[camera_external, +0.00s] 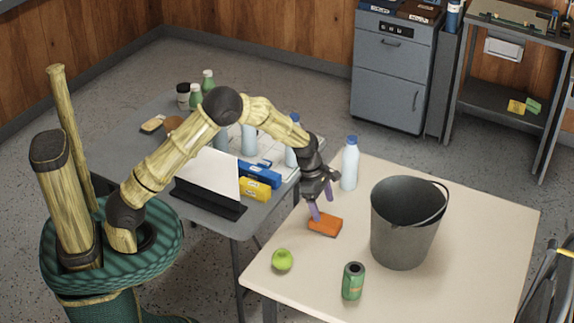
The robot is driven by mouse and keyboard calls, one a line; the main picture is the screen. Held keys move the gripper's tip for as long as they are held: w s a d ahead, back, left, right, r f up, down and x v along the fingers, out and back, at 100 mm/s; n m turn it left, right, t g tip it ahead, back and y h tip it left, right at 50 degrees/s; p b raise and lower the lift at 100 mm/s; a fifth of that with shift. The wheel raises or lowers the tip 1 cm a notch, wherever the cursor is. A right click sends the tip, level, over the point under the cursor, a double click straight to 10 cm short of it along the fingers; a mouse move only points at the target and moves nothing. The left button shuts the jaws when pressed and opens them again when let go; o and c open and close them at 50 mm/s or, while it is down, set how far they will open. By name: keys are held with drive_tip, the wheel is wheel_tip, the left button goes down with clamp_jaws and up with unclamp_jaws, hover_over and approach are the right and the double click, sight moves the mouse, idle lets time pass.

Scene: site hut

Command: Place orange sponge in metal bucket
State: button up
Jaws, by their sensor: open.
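The orange sponge (325,225) lies flat on the light table, to the left of the bucket. The grey metal bucket (402,240) stands upright on the same table, with its handle resting at the right of its rim. Its inside looks dark and I see nothing in it. My gripper (323,213) points down at the sponge with its purple fingers apart. One fingertip is at the sponge's far left edge; the other finger is partly hidden, and I cannot tell whether either touches it.
A grey table (215,213) at left holds a tablet-like stand, blue and yellow boxes and several bottles. The light table's right side is clear.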

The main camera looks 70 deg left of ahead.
sight(325, 219)
drive_tip(key=shift+x, duration=2.55)
drive_tip(key=shift+s+a+f, duration=0.1)
drive_tip(key=shift+s+f, duration=0.05)
drive_tip(key=shift+f, duration=0.15)
drive_tip(key=c, duration=1.1)
drive_tip(key=shift+r, duration=0.1)
